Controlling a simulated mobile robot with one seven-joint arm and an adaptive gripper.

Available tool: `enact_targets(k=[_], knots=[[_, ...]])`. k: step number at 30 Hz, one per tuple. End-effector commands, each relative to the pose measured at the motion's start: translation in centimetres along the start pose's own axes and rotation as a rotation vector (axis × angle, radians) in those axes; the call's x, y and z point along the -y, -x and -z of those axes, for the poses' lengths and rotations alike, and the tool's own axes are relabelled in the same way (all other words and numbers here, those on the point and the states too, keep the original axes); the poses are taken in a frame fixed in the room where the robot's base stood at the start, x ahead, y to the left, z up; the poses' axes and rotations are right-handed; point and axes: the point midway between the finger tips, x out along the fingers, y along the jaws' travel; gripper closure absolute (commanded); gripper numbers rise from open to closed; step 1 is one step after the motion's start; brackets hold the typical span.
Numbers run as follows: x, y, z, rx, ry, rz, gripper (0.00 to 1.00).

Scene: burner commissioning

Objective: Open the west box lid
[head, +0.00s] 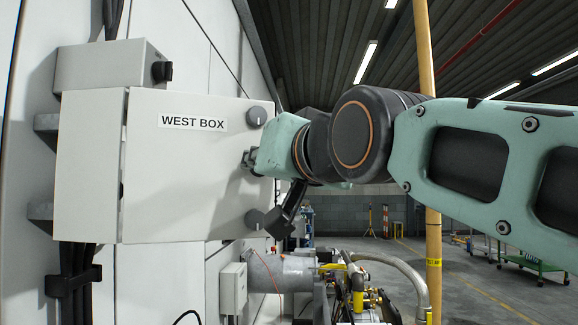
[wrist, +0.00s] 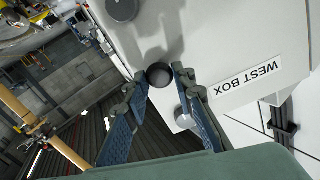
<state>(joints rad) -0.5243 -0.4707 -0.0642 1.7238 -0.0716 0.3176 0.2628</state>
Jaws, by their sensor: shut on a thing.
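The west box (head: 90,165) is a pale grey cabinet on the wall at the left of the head view. Its lid (head: 185,175) carries the label "WEST BOX" and also shows in the wrist view (wrist: 225,50). I cannot tell whether the lid stands slightly ajar. A round grey latch (head: 257,116) sits near its upper right corner and another (head: 253,220) near the lower right. My gripper (head: 247,160) is at the lid's right edge between them. In the wrist view my gripper (wrist: 162,72) is shut on a black round knob (wrist: 160,75).
A smaller grey box with a black switch (head: 110,66) is behind and above. Dark cables (head: 78,265) hang below the west box. Pipes and a yellow-fitted burner assembly (head: 350,285) stand below right. A wooden-coloured pole (head: 433,260) rises behind my arm. Open floor lies at the right.

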Motion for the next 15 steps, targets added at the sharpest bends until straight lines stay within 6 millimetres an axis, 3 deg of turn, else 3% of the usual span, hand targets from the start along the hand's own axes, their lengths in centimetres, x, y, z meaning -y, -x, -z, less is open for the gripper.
enact_targets(k=[8,9,13,15], knots=[[0.03,0.02,0.08,-0.002,0.0,0.001,1.0],[0.03,0.02,0.08,-0.002,0.0,0.001,0.74],[0.02,0.02,0.08,-0.002,0.0,0.001,0.6],[0.01,0.02,0.07,-0.001,0.0,0.0,0.58]])
